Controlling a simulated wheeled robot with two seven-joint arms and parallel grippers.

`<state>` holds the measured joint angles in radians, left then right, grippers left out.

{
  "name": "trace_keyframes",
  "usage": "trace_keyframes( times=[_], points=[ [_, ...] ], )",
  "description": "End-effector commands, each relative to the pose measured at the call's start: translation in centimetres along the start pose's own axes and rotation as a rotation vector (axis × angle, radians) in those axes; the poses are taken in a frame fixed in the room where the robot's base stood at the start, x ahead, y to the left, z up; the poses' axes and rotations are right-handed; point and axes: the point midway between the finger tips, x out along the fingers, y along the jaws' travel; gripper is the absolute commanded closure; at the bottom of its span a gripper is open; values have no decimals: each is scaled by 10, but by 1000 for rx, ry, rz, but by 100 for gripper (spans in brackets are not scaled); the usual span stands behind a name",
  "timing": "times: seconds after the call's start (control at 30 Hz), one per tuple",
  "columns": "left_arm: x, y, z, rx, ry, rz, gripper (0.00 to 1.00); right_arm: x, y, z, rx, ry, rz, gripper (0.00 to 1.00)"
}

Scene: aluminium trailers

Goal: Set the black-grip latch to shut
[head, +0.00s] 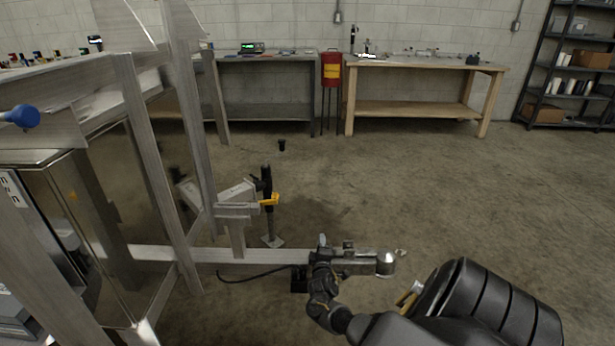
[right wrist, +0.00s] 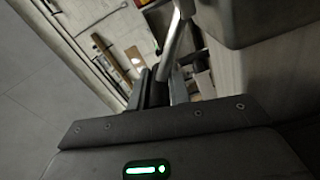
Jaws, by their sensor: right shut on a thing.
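My right gripper (head: 321,248) is at the trailer's tongue, just left of the rounded coupler end. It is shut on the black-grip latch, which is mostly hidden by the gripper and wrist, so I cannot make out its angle. In the right wrist view, the dark fingers (right wrist: 152,92) are close together, with a grey metal bar (right wrist: 174,42) rising beyond them. My left gripper is not in view.
The aluminium trailer frame (head: 128,85) fills the left side. A blue knob (head: 22,116) and a yellow handle (head: 270,200) by the upright jack are nearby. The coupler (head: 384,263) ends the tongue. Workbenches (head: 425,64) stand behind; the right floor is mostly clear.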

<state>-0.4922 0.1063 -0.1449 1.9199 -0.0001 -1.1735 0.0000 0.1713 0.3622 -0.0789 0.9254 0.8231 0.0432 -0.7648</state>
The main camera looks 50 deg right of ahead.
Motion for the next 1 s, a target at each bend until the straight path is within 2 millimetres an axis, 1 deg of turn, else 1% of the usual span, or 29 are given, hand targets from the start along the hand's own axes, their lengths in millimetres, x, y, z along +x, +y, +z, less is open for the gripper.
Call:
trace_keyframes(
  times=[0.03, 0.1, 0.5, 0.53, 0.67, 0.7, 1.0],
  points=[
    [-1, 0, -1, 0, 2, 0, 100, 0, -1, 10, -15, -15, 2, 100],
    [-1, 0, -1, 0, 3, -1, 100, 0, -2, 13, -23, -20, 3, 100],
    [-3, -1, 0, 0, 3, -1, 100, -1, -4, 16, -30, -25, -1, 100],
    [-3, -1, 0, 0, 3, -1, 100, -1, -4, 16, -30, -25, -1, 78],
    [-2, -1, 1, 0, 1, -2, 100, 0, -4, 13, -26, -19, -1, 61],
    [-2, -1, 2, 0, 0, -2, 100, 0, -4, 11, -25, -17, -1, 59],
    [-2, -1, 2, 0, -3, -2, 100, -3, -4, 6, -22, -10, -1, 59]
  ],
)
